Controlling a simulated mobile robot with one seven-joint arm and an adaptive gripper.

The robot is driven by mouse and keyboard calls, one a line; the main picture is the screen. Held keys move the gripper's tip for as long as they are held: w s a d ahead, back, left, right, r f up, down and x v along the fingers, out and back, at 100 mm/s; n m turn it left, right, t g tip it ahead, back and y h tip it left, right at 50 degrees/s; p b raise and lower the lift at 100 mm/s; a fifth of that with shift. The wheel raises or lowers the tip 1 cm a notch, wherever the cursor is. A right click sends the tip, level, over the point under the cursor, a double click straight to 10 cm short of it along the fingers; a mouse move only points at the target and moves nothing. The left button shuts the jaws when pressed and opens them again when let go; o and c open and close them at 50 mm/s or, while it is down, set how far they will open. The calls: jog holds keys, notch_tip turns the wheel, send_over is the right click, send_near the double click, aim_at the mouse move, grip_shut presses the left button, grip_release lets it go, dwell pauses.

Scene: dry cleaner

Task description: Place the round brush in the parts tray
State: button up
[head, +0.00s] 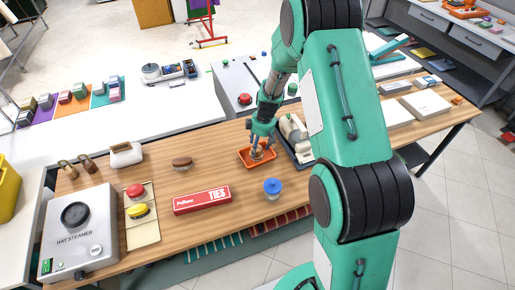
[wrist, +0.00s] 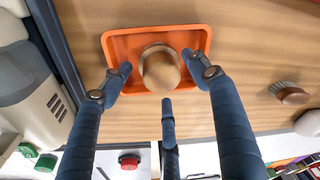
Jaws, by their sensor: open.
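The round brush (wrist: 160,70), with a round wooden knob on top, is inside the orange parts tray (wrist: 199,42). In the head view the tray (head: 244,152) lies on the wooden table below my gripper (head: 259,143), and the brush is partly hidden by the fingers. In the wrist view my gripper (wrist: 158,72) is open, its fingers spread around the knob with gaps visible. The brush's underside is hidden, so I cannot tell exactly how it rests on the tray floor.
Another brown brush (head: 182,162) lies to the left. A dark-edged tray with a pale machine (head: 292,128) stands close on the right. The hat steamer (head: 80,230) is far left.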

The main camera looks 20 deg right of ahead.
notch_tip(320, 180, up, 10)
jog(key=s+d+p, duration=0.1)
dwell(0.4)
jog(key=shift+r, duration=0.1)
dwell(0.4)
notch_tip(320, 180, up, 15)
jog(key=m+t, duration=0.1)
jog(key=m, duration=0.1)
send_over(261, 149)
jog(key=s+a, duration=0.4)
jog(key=s, duration=0.2)
jog(key=s+a+r+m+t, duration=0.1)
jog(key=s+a+r+m, duration=0.15)
jog(key=s+r, duration=0.7)
jog(key=s+a+r+m, duration=0.1)
jog(key=s+r, duration=0.2)
jog(key=s, duration=0.4)
jog(key=s+a+r+m+t, duration=0.1)
jog(key=s+r+m, duration=0.1)
jog(key=s, duration=0.6)
jog(key=s+a+r+m+t+h, duration=0.1)
jog(key=s+a+r, duration=0.1)
jog(key=s+r, duration=0.2)
jog(key=s, duration=0.3)
jog(key=shift+s, duration=0.15)
